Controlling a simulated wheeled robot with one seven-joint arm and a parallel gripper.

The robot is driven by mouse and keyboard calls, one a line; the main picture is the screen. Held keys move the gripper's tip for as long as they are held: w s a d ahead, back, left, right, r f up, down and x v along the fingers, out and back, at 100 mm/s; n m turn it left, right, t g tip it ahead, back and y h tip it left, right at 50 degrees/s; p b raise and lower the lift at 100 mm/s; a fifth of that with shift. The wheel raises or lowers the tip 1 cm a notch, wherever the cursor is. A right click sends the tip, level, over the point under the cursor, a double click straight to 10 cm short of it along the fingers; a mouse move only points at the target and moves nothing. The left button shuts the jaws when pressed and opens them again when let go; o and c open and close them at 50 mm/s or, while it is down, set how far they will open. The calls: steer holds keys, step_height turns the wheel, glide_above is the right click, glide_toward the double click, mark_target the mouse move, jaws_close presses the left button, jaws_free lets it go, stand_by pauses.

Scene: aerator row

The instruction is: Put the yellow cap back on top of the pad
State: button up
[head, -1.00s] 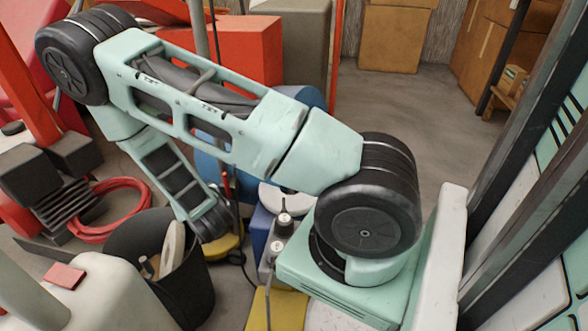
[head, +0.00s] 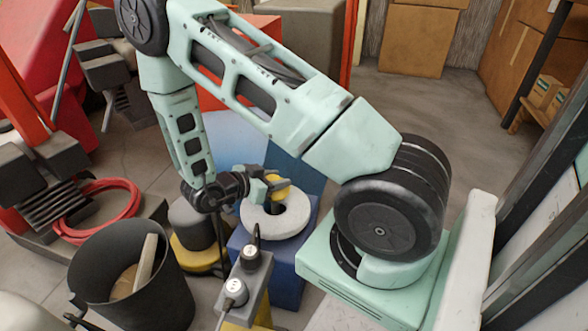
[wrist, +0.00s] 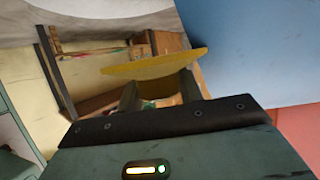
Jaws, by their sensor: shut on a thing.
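The yellow cap (head: 281,191) is held in my gripper (head: 273,184), whose two fingers are closed on it. In the head view the cap appears over the back part of the round pale grey pad (head: 262,223), which has a dark hole in its middle. I cannot tell whether cap and pad touch. The pad lies on top of a blue block (head: 293,262). In the wrist view the cap (wrist: 150,65) shows as a thin yellow disc, seen nearly edge-on, across the fingertips of my gripper (wrist: 160,90).
A dark bin (head: 125,285) stands at the lower left. A coiled red hose (head: 98,212) lies further left. Cardboard boxes (head: 420,45) stand at the back, with bare floor before them.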

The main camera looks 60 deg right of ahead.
mark_target(278, 194)
steer(key=shift+s+d+f, duration=0.15)
steer(key=shift+d+f, duration=0.1)
steer(key=shift+d, duration=0.05)
step_height(278, 194, down, 5)
steer(key=b, duration=0.6)
steer(key=shift+f, duration=0.2)
steer(key=shift+a+r+p, duration=0.1)
steer(key=shift+p, duration=0.75)
stand_by(0.7)
steer(key=shift+f+b, duration=0.3)
steer(key=shift+f, duration=0.35)
stand_by(0.4)
steer(key=o, duration=0.8)
